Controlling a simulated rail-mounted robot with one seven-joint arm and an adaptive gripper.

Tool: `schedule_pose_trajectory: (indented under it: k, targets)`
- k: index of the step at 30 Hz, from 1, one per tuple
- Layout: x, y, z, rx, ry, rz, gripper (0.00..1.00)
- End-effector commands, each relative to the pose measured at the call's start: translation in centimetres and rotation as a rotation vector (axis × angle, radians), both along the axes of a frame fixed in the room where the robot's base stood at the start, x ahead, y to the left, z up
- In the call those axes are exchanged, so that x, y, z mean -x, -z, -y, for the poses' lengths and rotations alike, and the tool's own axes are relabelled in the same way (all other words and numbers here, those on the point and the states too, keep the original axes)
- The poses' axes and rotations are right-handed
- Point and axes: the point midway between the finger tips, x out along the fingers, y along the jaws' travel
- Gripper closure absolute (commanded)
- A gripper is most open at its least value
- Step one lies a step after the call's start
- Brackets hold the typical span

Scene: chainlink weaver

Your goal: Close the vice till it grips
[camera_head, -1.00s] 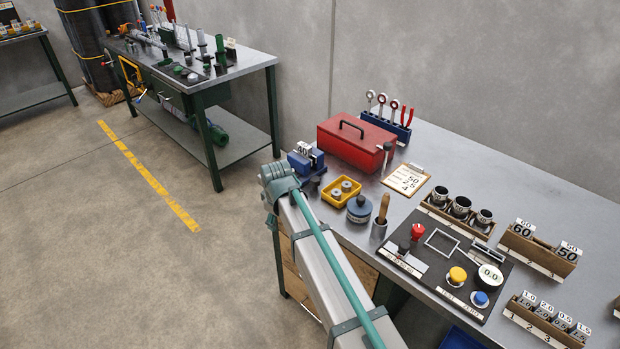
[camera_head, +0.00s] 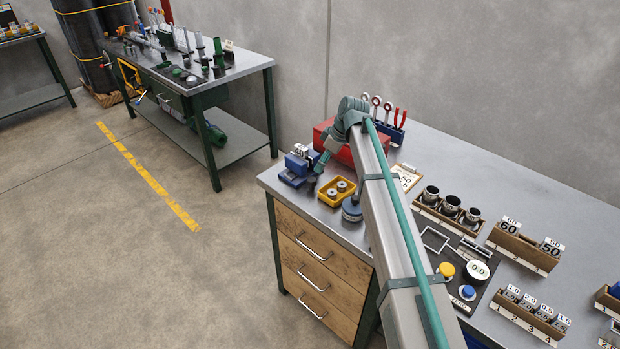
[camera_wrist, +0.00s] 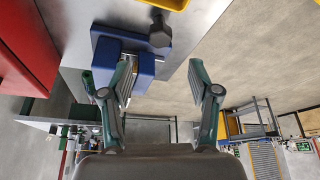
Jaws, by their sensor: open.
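The blue vice (camera_head: 295,170) stands at the table's left corner, with a white 40 label on top. In the wrist view the vice (camera_wrist: 148,66) shows its blue jaws with a gap between them and a dark knob (camera_wrist: 160,33) at one side. My gripper (camera_wrist: 160,80) is open and empty. In that view its left finger overlaps the vice's jaws and its right finger lies beside the vice, with floor behind it. I cannot tell whether a finger touches the vice. In the head view my arm reaches down just right of the vice.
A yellow tray (camera_head: 337,191) with round parts and a blue round pot (camera_head: 352,211) stand close to the vice. A red toolbox (camera_head: 336,142) stands behind, partly hidden by my arm. The table's front left edge is close to the vice.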

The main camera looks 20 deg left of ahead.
Motion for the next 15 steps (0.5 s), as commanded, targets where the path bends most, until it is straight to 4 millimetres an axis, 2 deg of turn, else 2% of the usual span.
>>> schedule_pose_trajectory:
  k: [9,15]
  targets:
    - [0.0,4.8,-2.1,0.002,0.001,-0.001,0.39]
    - [0.0,7.3,-3.2,0.002,0.001,-0.001,0.39]
